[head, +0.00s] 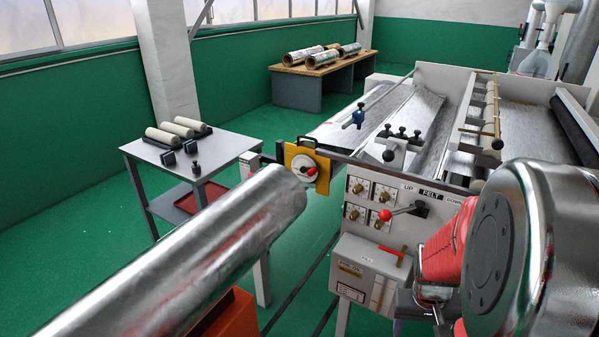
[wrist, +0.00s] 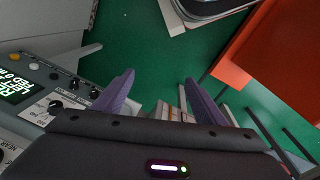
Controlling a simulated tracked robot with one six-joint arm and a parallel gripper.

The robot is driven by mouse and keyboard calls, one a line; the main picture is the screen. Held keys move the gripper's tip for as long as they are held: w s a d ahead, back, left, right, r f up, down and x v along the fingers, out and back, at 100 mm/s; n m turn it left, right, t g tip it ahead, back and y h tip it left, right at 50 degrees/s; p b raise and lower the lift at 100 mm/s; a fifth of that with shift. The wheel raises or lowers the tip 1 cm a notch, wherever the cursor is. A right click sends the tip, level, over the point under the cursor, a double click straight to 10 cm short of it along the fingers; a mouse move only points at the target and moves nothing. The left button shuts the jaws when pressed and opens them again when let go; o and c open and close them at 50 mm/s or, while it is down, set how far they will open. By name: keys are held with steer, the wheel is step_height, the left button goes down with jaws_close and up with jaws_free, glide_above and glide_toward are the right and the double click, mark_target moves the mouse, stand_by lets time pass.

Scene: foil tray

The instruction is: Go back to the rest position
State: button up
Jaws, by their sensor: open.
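My gripper (wrist: 158,80) shows in the wrist view, with two purple fingers spread well apart. It is open, and nothing is held between the fingers. Green floor shows beyond the fingertips. A control panel (wrist: 45,95) with knobs and a small lit display is to the left of the fingers, and an orange-red surface (wrist: 262,50) is to the right. I cannot make out my gripper's fingers in the head view. Large shiny metal and red parts fill the right front there and hide part of the machine.
A long silver cylinder (head: 190,252) crosses the lower left. A grey machine (head: 365,262) with knobs and levers stands at centre right. A small table (head: 225,146) holds pale rollers, and a wooden bench (head: 325,68) holds rolls. Green floor (head: 85,215) is clear at left.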

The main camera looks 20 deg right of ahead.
steer(key=a+r+n+t+y, duration=0.1)
steer(key=a+r+n+t, duration=0.4)
steer(key=a+r, duration=1.6)
steer(key=w+a+n, duration=0.1)
steer(key=a, duration=0.1)
steer(key=shift+a+t, duration=0.3)
steer(key=shift+a, duration=0.1)
